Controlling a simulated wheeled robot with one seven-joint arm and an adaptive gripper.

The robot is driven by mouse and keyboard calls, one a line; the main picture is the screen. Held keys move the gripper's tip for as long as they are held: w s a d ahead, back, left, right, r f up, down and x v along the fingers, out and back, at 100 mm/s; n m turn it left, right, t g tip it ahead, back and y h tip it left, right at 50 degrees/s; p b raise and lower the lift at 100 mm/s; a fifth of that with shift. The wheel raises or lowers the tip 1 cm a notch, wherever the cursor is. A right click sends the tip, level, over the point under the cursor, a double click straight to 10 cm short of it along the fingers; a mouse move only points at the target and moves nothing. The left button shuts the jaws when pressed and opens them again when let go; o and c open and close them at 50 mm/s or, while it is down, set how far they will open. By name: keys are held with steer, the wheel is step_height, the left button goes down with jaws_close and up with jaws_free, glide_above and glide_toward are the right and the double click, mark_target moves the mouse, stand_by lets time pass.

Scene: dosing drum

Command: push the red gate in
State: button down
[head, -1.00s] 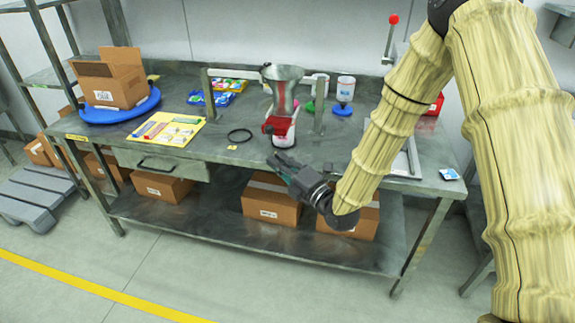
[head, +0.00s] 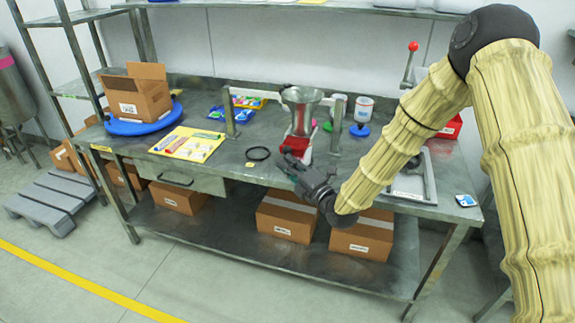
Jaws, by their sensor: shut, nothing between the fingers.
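The red gate (head: 296,144) sits under the metal hopper (head: 302,102), which hangs from a grey frame on the steel workbench. A white and red container (head: 306,155) stands below the hopper and is partly hidden. My gripper (head: 285,160) is shut and empty, at the front edge of the bench. Its fingertips are just below and in front of the red gate in the picture. I cannot tell whether they touch it.
A black ring (head: 258,153) and a yellow board (head: 188,144) lie to the left.

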mark_target(296, 149)
steer(key=w+b, duration=0.1)
steer(key=w, duration=0.1)
steer(key=w+d+b, duration=0.1)
steer(key=w, duration=0.2)
steer(key=w+d+b, duration=0.1)
steer(key=w+b, duration=0.1)
steer(key=shift+w+d+f, duration=0.15)
steer(key=shift+d+f, duration=0.05)
steer(key=shift+w+d+r, duration=0.15)
steer(key=shift+w+r, duration=0.15)
steer(key=shift+w, duration=0.1)
